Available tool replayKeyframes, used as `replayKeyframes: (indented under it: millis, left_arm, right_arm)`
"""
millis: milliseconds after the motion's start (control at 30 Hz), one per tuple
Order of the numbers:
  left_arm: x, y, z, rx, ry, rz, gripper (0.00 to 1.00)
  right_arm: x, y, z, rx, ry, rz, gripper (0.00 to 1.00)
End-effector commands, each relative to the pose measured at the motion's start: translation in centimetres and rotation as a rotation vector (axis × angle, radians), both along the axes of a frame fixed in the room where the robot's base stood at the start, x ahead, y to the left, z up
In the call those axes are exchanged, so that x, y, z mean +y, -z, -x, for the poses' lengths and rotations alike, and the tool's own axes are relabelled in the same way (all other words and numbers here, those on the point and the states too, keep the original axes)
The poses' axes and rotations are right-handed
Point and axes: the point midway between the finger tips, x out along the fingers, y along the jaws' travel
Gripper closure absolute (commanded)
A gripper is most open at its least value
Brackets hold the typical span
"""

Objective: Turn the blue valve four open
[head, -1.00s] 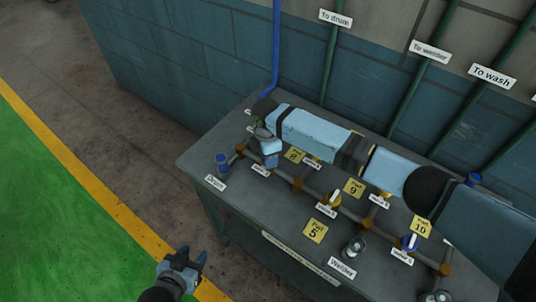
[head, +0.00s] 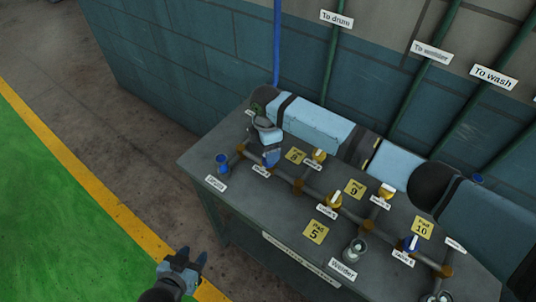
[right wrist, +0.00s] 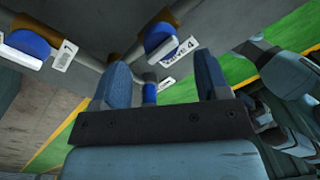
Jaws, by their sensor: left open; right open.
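Blue valve four (right wrist: 165,42), with its "Valve 4" tag, is just ahead of my right fingertips in the right wrist view. In the head view its blue handle (head: 271,158) is at the left end of the front pipe, partly covered by my right gripper. My right gripper (right wrist: 162,68) is open; nothing shows gripped between its fingers, and I cannot tell if they touch the valve. My left gripper (head: 196,262) is open and empty, low in front of the table.
A blue drum fitting (head: 222,163) stands at the table's left end. Yellow valves (head: 332,200) and a blue valve (head: 409,243) lie further right. My right arm stretches along the table's back.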

Motion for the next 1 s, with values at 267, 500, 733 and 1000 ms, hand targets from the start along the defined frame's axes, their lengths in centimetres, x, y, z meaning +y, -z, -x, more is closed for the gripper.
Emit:
replayKeyframes:
  millis: [267, 500, 733, 1000]
  left_arm:
    - [-0.1, 0.9, 0.1, 0.002, 0.000, 0.001, 0.57]
    - [-0.1, 1.1, 0.1, 0.002, 0.002, 0.001, 0.57]
    - [-0.1, 1.1, 0.1, 0.002, 0.002, 0.001, 0.57]
    - [-0.1, 1.1, 0.0, 0.001, 0.001, 0.000, 0.57]
  right_arm:
    - [0.2, -6.4, -0.5, -0.003, -0.001, -0.002, 0.31]
    - [0.3, -9.5, -0.7, -0.002, 0.000, -0.001, 0.31]
    - [0.3, -10.0, -0.7, 0.000, 0.000, -0.001, 0.31]
    - [0.3, -10.0, -0.7, 0.000, 0.000, -0.001, 0.31]
